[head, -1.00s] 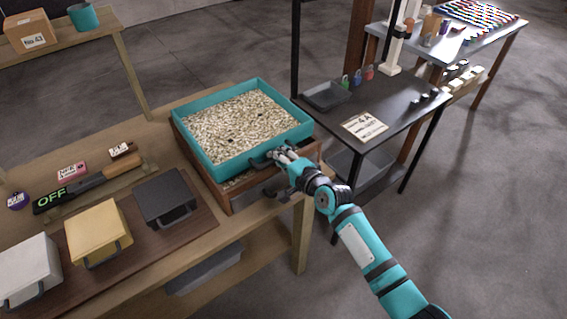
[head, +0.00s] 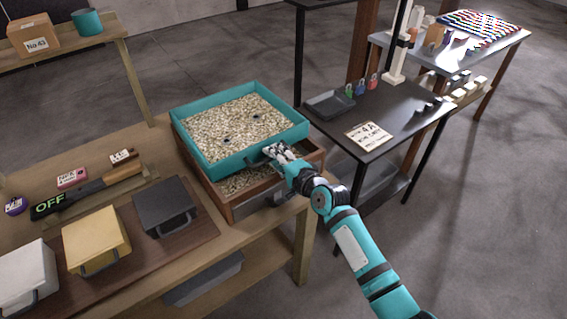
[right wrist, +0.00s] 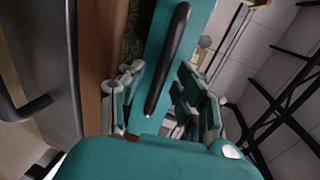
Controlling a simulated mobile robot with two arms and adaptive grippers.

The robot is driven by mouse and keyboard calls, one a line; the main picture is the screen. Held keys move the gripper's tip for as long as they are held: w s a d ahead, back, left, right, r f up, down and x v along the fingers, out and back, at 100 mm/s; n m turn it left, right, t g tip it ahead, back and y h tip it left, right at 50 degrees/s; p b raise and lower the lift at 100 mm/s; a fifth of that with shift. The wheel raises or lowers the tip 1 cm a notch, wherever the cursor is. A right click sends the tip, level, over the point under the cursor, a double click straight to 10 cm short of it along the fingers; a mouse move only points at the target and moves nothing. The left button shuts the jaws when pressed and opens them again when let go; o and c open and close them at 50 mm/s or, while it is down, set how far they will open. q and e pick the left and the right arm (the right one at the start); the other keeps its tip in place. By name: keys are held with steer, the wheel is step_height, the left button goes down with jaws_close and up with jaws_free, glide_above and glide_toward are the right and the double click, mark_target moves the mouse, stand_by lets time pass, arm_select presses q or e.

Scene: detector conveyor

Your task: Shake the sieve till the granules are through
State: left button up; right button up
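The sieve (head: 186,148) is a teal square tray full of pale granules (head: 240,122) with a few dark specks. It sits on a brown wooden box (head: 226,205), offset toward the back left, so a strip of granules (head: 252,181) shows in the box under its front edge. My right gripper (head: 279,152) is at the sieve's dark front handle. In the right wrist view the black handle (right wrist: 168,60) lies between its fingers (right wrist: 160,85), and the handle moves with the hand. The finger contact is not clearly visible. My left gripper is out of view.
Lidded bins in white (head: 27,272), yellow (head: 96,240) and dark grey (head: 163,202) stand at the left front. A bar marked OFF (head: 48,205) lies behind them. A black table (head: 405,120) with a tray (head: 330,104) and a sign (head: 368,135) stands to the right.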

steer(key=v, duration=0.7)
stand_by(0.3)
